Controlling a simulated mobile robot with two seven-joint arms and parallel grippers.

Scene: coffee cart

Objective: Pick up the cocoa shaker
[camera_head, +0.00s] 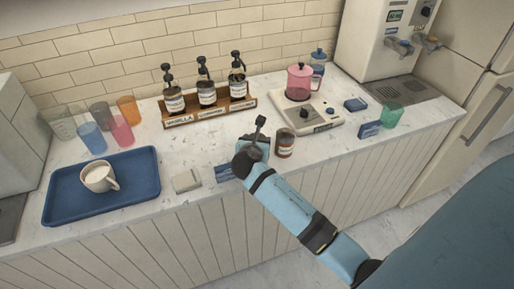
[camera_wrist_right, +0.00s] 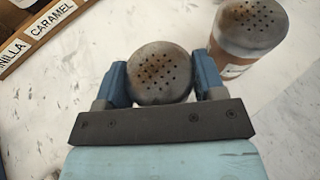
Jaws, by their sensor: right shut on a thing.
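My right gripper (camera_head: 257,143) is at the counter's front middle. In the right wrist view its two blue fingers (camera_wrist_right: 160,85) are closed on both sides of a shaker (camera_wrist_right: 160,70) with a perforated metal lid. I see only the top of this shaker; its label is hidden, and its body is hidden behind the gripper in the head view. A second shaker (camera_head: 285,143), brown with a pale label, stands just right of the gripper, and its perforated lid shows in the right wrist view (camera_wrist_right: 250,25). I cannot read which one is cocoa. My left gripper is out of view.
A wooden rack (camera_head: 208,110) with 3 syrup pump bottles is behind the gripper. A hot plate (camera_head: 318,122) with a pink pot (camera_head: 300,82) is behind right. A blue tray (camera_head: 62,208) holds a cup (camera_head: 99,178) at left. A pale block (camera_head: 186,181) lies near the front edge.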

